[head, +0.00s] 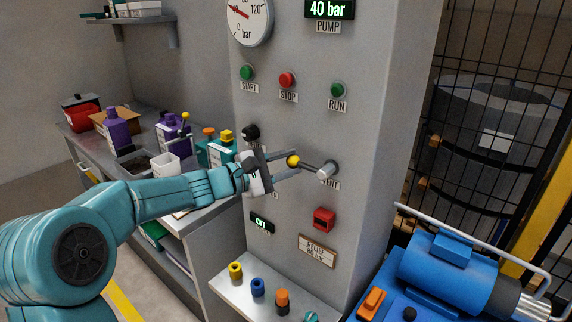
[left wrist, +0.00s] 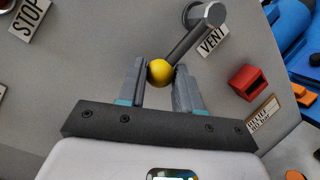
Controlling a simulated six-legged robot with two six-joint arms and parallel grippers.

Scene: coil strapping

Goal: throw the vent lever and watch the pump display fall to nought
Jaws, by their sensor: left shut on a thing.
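The vent lever (head: 311,165) sticks out from the grey cabinet front above the VENT label, with a yellow ball at its end pointing left. My left gripper (head: 289,163) is shut on that yellow ball. In the left wrist view the ball of the vent lever (left wrist: 161,72) sits between the two grey fingers of my left gripper (left wrist: 160,84), and its shaft runs up and right to the pivot. The pump display (head: 329,9) reads 40 bar in green. My right gripper is in neither view.
A round dial gauge (head: 248,20) and the START (head: 247,72), STOP (head: 287,79) and RUN (head: 338,89) buttons are above. A red part (head: 324,218) sits below the lever. A shelf with coloured knobs (head: 258,288) juts out lower down. A blue machine (head: 447,268) stands at the right.

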